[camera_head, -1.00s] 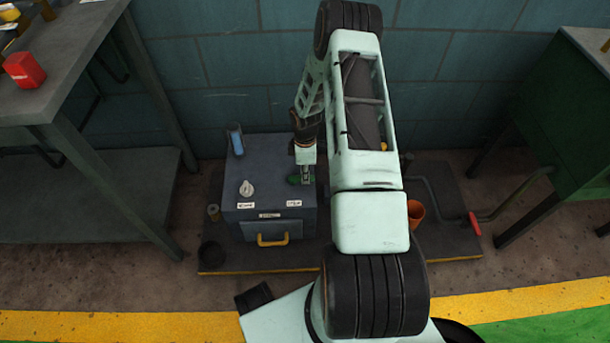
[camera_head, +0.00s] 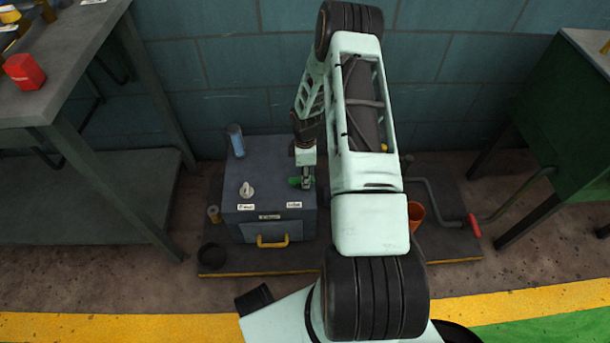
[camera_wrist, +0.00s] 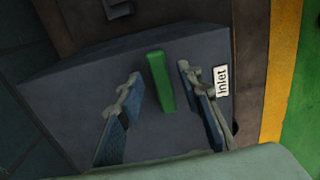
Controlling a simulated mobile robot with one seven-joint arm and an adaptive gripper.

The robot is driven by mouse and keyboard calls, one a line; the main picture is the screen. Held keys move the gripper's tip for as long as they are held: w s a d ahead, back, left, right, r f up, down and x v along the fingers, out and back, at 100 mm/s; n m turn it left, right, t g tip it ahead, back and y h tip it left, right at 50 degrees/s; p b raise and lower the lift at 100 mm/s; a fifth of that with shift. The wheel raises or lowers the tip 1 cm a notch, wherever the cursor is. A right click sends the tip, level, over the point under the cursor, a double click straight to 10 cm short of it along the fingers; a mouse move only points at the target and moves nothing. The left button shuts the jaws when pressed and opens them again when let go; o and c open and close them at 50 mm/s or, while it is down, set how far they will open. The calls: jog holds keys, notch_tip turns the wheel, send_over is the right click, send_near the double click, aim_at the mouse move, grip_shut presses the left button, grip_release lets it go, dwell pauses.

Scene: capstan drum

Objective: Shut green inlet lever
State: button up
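The green inlet lever (camera_head: 294,182) sits on the top of a dark grey box (camera_head: 268,160), near its right side. In the wrist view the lever (camera_wrist: 161,82) is a green bar beside the "Inlet" label (camera_wrist: 222,80). My gripper (camera_head: 307,183) points down at the box top by the lever. In the wrist view my gripper (camera_wrist: 158,74) is open, with one finger on each side of the lever and a visible gap on both sides. In the head view my gripper hides part of the lever.
A white knob (camera_head: 246,190) and a blue cylinder (camera_head: 236,139) stand on the box top. A yellow handle (camera_head: 272,241) is on its front. An orange cup (camera_head: 416,214) and a red-handled crank (camera_head: 474,225) are to the right. A workbench (camera_head: 60,70) stands left.

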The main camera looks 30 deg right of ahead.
notch_tip(320, 180, up, 12)
dwell(0.5)
dwell(0.4)
